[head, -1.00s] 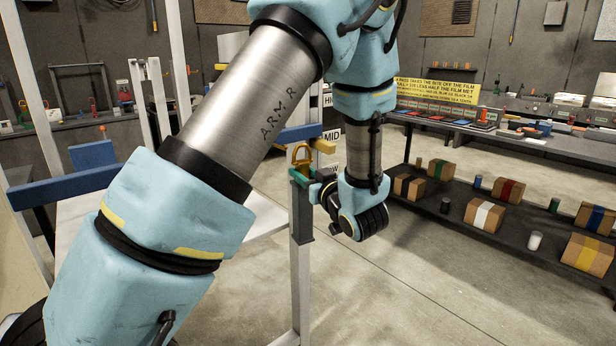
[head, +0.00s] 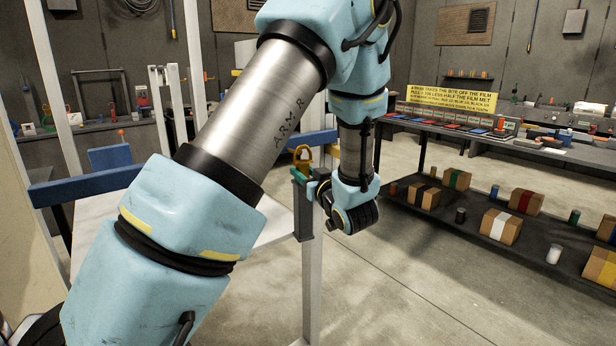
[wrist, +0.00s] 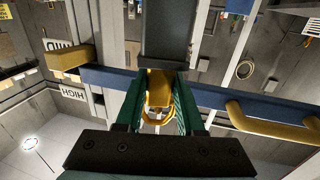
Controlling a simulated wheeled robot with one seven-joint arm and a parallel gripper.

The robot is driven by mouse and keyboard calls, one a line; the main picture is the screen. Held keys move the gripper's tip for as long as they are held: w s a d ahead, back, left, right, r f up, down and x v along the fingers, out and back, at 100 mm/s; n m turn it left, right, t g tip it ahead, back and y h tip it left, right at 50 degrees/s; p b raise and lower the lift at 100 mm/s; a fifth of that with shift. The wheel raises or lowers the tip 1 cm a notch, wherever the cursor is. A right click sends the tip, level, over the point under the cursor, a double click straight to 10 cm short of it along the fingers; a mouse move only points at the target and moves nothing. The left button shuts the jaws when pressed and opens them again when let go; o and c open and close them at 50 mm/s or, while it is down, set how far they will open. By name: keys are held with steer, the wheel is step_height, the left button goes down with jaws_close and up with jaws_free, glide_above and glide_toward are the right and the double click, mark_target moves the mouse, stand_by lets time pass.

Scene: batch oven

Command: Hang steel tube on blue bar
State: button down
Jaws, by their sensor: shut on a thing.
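My gripper (wrist: 157,118) is shut, its green fingers closed on the steel tube. The tube (wrist: 166,30) is dark grey in the wrist view, with a yellow hook (wrist: 158,92) between the fingers. In the head view the grey tube (head: 304,219) hangs upright below the fingers, with the hook (head: 302,157) above. The blue bar (wrist: 207,94) crosses behind the gripper in the wrist view and ends in a yellow tip (wrist: 66,60). In the head view the bar (head: 85,186) is partly hidden by my arm. I cannot tell whether the hook touches the bar.
A white post (head: 312,290) stands behind the tube. A yellow curved rail (wrist: 272,124) sits beside the bar in the wrist view. HIGH (wrist: 74,93) and MID (wrist: 62,45) labels appear upside down there. A dark shelf (head: 470,228) with boxes stands right; the floor between is clear.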

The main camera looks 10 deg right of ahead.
steer(key=shift+a+x, duration=0.25)
steer(key=shift+x, duration=0.75)
steer(key=shift+w+a+f+b, duration=0.15)
steer(key=shift+w+f+b, duration=0.15)
steer(key=shift+b, duration=0.2)
steer(key=shift+r, duration=0.1)
steer(key=shift+f+b, duration=0.65)
steer(key=shift+f, duration=0.1)
stand_by(0.7)
stand_by(0.5)
steer(key=c, duration=0.9)
jaws_free()
steer(key=shift+o, duration=0.3)
steer(key=shift+o, duration=0.4)
steer(key=shift+o, duration=0.4)
